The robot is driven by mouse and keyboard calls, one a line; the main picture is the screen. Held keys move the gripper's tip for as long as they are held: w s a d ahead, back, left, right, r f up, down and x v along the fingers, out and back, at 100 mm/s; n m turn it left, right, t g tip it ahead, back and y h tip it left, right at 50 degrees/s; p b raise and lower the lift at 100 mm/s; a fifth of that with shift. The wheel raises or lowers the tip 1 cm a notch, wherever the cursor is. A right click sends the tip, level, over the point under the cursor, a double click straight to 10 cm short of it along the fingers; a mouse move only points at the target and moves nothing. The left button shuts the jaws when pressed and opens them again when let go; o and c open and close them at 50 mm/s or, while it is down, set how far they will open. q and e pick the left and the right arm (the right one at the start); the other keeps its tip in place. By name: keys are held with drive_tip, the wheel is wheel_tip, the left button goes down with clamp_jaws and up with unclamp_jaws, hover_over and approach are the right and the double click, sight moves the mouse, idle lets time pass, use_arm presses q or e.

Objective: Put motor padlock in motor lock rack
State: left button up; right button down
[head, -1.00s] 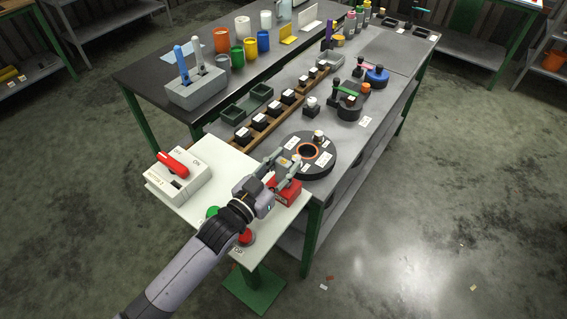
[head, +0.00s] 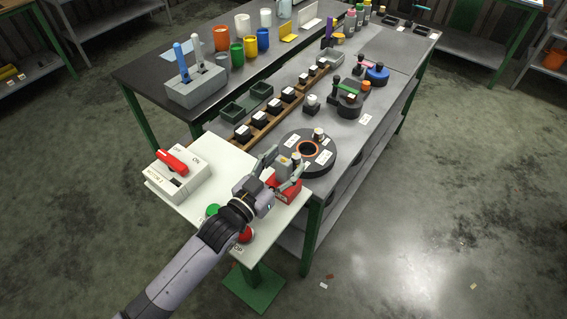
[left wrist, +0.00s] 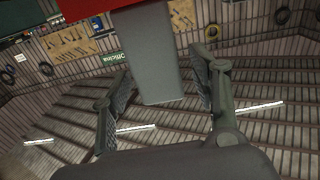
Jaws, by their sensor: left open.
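My left gripper (head: 284,166) is over the right corner of the white side table, its two fingers spread apart. A small grey block (head: 284,167), likely the motor padlock, stands between the fingers. It also shows in the left wrist view as a grey bar (left wrist: 152,60) with a gap to each finger. A red box with a white label (head: 287,191), likely the motor lock rack, sits at the table's corner beside the gripper. A red part (left wrist: 95,8) adjoins the grey bar in the wrist view. Whether the block is seated in the red box I cannot tell.
A white switch box with a red lever (head: 174,164) stands on the side table's left. Green (head: 213,211) and red (head: 246,235) buttons lie near my arm. A black round part (head: 323,160) sits just beyond the gripper. The table's middle is clear.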

use_arm(q)
wheel_tip(320, 180, up, 10)
drive_tip(key=shift+r, duration=0.1)
idle(0.5)
idle(0.4)
